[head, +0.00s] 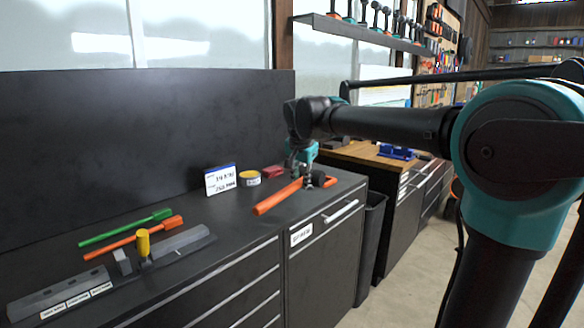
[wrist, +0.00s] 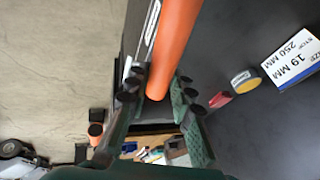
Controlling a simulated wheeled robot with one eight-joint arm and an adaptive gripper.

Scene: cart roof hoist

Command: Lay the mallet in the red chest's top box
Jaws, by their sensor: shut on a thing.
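My gripper (head: 308,178) is at the right end of the near dark bench, shut on a long orange-handled tool, seemingly the mallet (head: 277,198). The handle slants low over the bench top, its free end towards the lower left. I cannot tell whether it touches the bench. In the wrist view the mallet's orange shaft (wrist: 173,45) passes between the two dark green fingers (wrist: 160,98). Its head is hidden or unclear. No red chest shows in either view.
The dark bench (head: 225,232) bears a sign (head: 220,180), a yellow roll (head: 249,178), a small red item (head: 272,172), a green tool (head: 127,229), another orange tool (head: 132,238) and a grey rack (head: 60,297). A wooden-topped bench (head: 358,154) stands beyond. Floor at right is clear.

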